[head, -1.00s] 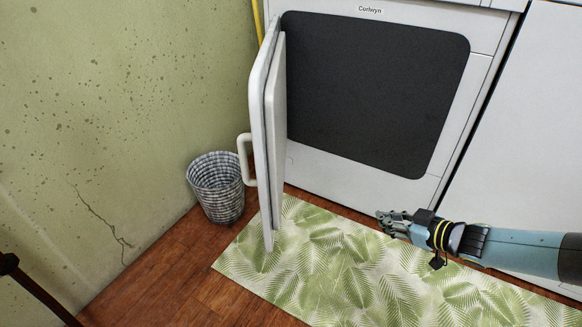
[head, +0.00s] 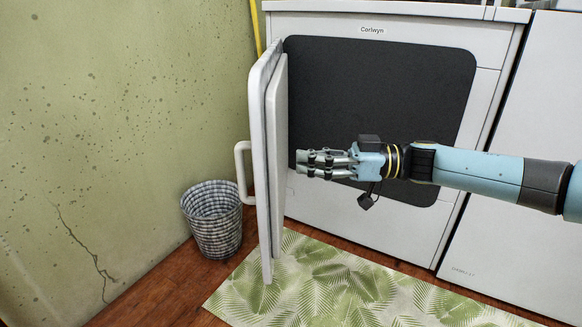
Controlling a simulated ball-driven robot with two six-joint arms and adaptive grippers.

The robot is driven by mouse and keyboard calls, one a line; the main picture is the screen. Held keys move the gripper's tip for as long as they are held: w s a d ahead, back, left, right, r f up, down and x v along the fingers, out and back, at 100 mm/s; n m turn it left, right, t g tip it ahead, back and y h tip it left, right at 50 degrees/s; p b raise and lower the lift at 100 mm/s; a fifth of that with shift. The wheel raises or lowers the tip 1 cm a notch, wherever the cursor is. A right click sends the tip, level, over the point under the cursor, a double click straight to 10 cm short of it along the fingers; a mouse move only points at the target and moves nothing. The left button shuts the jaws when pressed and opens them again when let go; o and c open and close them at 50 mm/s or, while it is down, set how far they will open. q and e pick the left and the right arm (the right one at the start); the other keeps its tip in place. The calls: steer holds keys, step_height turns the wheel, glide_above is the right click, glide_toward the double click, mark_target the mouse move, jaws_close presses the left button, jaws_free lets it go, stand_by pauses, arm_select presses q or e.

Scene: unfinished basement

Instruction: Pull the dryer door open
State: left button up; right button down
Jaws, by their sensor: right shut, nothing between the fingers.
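The white dryer (head: 350,215) stands against the back wall with its dark, rectangular opening (head: 390,90) exposed. Its door (head: 262,150) hangs at the left, swung wide open and seen nearly edge-on. The door's white handle (head: 241,172) is on its outer, left side. My right gripper (head: 301,164) reaches in from the right, in front of the dark opening. Its fingers are shut and empty, pointing left toward the door's inner face. A small gap to the door seems to show, but contact is hard to judge. My left gripper is not in view.
A woven basket (head: 212,218) stands on the wooden floor left of the door, by the green wall (head: 110,120). A leaf-patterned mat (head: 345,290) lies in front of the dryer. Another white appliance (head: 530,120) stands close at the right.

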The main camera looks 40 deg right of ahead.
mark_target(266, 159)
steer(key=shift+b+x, duration=0.35)
steer(key=shift+x, duration=0.9)
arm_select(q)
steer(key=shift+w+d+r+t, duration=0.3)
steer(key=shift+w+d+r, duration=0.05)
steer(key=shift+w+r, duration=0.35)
arm_select(e)
steer(key=shift+w+a, duration=0.3)
steer(key=shift+a, duration=0.1)
